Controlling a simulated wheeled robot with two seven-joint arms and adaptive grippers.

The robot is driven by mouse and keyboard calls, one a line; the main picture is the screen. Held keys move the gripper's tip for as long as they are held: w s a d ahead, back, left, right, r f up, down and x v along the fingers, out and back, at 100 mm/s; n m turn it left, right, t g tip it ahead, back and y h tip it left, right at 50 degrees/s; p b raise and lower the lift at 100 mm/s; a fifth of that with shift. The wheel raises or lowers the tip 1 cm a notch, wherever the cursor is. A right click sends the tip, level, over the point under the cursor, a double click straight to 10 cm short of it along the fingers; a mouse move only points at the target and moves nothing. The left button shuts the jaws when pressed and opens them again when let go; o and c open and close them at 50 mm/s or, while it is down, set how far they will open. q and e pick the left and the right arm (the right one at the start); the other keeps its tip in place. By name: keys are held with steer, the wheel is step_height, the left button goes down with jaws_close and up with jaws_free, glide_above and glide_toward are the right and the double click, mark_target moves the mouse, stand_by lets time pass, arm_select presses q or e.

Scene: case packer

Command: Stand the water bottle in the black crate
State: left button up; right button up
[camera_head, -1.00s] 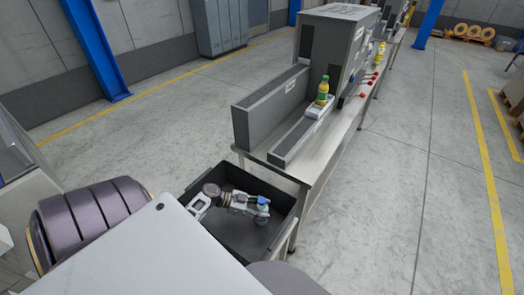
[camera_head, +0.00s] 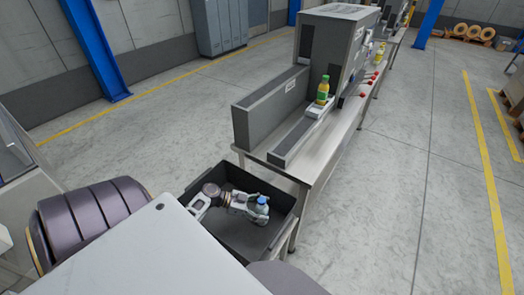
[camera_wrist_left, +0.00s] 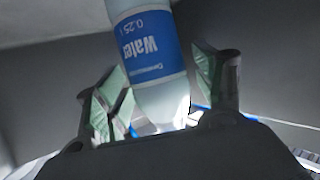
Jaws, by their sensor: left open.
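The water bottle, with a blue cap (camera_head: 262,200) and a blue label reading "Water" (camera_wrist_left: 152,48), is inside the black crate (camera_head: 281,234). In the head view it looks about upright, near the crate's right side. My left gripper (camera_head: 254,207) reaches down into the crate from the left, beside the bottle. In the left wrist view the open fingers (camera_wrist_left: 165,88) stand on either side of the bottle, with a gap visible on the right. The bottle's base is hidden in the head view. My right gripper is not in view.
A steel table (camera_head: 327,152) with a grey guide channel (camera_head: 270,110) adjoins the crate. A juice bottle (camera_head: 323,90) with a green cap stands on the conveyor by the grey machine (camera_head: 335,45). Open floor lies right of the table.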

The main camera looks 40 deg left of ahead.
arm_select(q)
steer(key=b+v, duration=0.1)
steer(key=v, duration=1.1)
